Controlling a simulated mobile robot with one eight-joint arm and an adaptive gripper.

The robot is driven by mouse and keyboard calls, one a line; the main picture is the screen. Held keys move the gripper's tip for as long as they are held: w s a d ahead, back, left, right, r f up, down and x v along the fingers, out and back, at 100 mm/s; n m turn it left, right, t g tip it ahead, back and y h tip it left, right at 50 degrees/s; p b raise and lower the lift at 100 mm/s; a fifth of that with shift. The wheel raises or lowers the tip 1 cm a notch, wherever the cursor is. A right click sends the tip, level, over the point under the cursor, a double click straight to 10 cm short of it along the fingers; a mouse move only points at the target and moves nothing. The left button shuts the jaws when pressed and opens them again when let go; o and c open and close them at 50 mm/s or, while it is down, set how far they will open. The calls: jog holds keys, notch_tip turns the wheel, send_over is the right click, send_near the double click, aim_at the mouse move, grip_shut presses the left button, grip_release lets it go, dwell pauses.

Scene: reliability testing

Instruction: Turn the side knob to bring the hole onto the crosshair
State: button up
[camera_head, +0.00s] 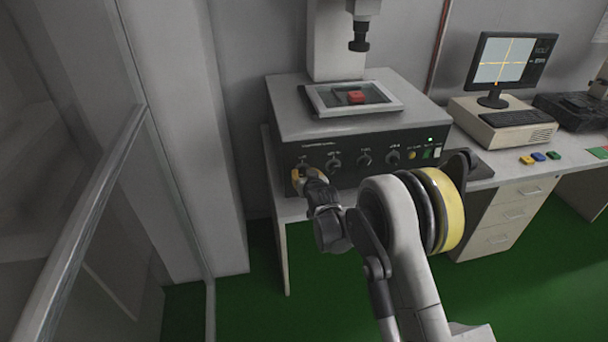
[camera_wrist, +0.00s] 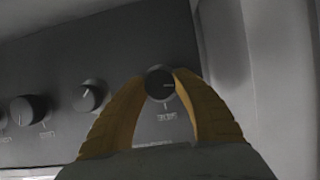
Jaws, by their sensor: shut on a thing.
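My gripper (camera_head: 305,174) is at the leftmost knob on the dark front panel of the measuring machine. In the wrist view its two yellow fingers close around a round dark knob (camera_wrist: 160,84), one on each side. A red block (camera_head: 356,97) lies on the glass stage (camera_head: 322,99) under the lens. The monitor (camera_head: 511,60) shows a yellow crosshair on a pale screen. The hole is too small to tell on the block or the screen.
Other knobs (camera_head: 365,158) line the panel beside the held one; the nearest also shows in the wrist view (camera_wrist: 91,96). A green light and switch (camera_head: 428,153) are at the panel's right. Coloured blocks (camera_head: 538,156) lie on the desk. A glass partition stands left.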

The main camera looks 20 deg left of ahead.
dwell(0.3)
jog(key=shift+f+m+g+y+b, duration=0.1)
jog(key=shift+m+g+y+b, duration=0.4)
jog(key=shift+m+b, duration=0.55)
jog(key=m+y+b, duration=0.2)
jog(key=m, duration=0.1)
jog(key=m+y+b, duration=0.2)
jog(key=m, duration=0.1)
jog(key=shift+f+m+g+b, duration=0.1)
jog(key=shift+m+g+b, duration=0.15)
jog(key=shift+g+b, duration=0.15)
jog(key=shift+m+y+b, duration=0.7)
jog(key=shift+m+y, duration=0.1)
jog(key=shift+m, duration=0.5)
jog(key=o, duration=1.2)
